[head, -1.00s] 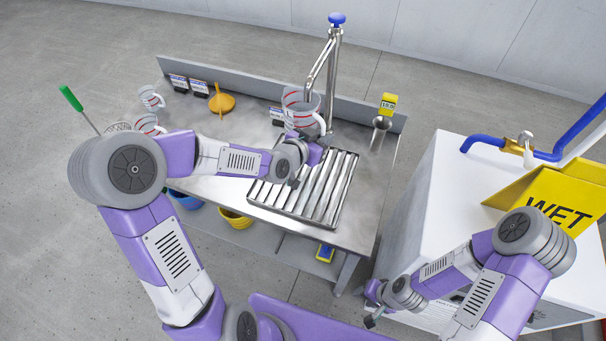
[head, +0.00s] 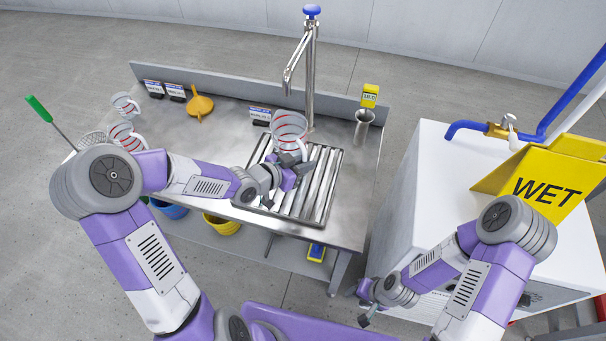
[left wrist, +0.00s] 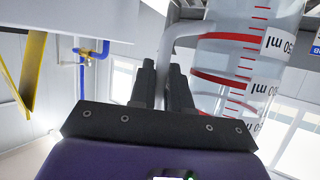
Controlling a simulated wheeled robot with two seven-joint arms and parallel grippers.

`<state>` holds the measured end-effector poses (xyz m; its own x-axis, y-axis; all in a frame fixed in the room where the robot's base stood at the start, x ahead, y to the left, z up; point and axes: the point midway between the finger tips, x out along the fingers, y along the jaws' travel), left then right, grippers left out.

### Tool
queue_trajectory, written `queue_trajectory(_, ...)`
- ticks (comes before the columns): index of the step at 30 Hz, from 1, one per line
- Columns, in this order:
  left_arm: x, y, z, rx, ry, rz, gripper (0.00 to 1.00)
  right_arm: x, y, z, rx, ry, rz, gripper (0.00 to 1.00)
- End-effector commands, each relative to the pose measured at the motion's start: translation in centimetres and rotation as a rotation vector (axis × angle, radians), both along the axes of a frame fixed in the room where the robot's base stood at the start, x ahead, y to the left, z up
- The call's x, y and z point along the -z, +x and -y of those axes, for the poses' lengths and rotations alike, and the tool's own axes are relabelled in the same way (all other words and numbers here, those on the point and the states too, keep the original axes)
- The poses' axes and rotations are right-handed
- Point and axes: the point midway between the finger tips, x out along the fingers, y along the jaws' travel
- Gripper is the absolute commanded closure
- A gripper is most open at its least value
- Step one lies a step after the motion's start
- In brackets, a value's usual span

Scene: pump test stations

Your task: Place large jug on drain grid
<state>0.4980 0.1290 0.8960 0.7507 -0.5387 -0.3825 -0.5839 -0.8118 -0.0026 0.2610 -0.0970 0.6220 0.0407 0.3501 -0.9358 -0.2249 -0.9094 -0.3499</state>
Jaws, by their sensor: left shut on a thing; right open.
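The large jug (head: 289,128) is clear with red bands and appears upright over the back part of the drain grid (head: 322,196). I cannot tell whether its base touches the bars. My left gripper (head: 296,168) is shut on the jug's handle, in front of the jug. In the left wrist view the fingers (left wrist: 168,85) close around the handle (left wrist: 170,50), beside the jug's marked wall (left wrist: 235,75). The gripper and wrist hide part of the grid. My right gripper (head: 364,311) is open and empty, low in front of the white cabinet.
A tap (head: 310,70) stands behind the grid. A metal cup (head: 363,128) with a yellow display is at the right. Two smaller jugs (head: 126,105) (head: 124,136) and an orange funnel (head: 200,104) are at the left. The counter (head: 225,125) between is clear.

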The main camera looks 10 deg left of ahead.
Motion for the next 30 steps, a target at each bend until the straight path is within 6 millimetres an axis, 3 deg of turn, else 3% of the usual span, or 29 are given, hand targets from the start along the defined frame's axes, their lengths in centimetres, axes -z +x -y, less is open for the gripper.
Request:
queue_trajectory(8,3.6,0.0,0.0,0.000,-0.001,-0.002,1.00,1.7,0.0,0.0,0.000,0.000,0.000,0.57)
queue_trajectory(20,4.0,0.0,0.0,0.000,0.000,0.000,1.00,2.0,0.0,0.0,0.000,0.000,0.000,0.57)
queue_trajectory(21,3.9,0.0,0.0,-0.001,0.000,0.000,0.77,1.9,0.0,0.0,0.000,0.000,0.000,0.57)
queue_trajectory(24,3.9,0.0,0.0,-0.001,0.000,0.000,0.61,1.9,0.0,0.0,0.000,0.000,0.000,0.57)
queue_trajectory(25,3.9,0.0,0.0,-0.001,0.000,0.000,0.57,1.9,0.0,0.0,0.000,0.000,0.000,0.57)
queue_trajectory(30,3.9,0.0,0.0,-0.001,0.000,0.000,0.57,1.9,0.0,0.0,0.000,0.000,0.000,0.57)
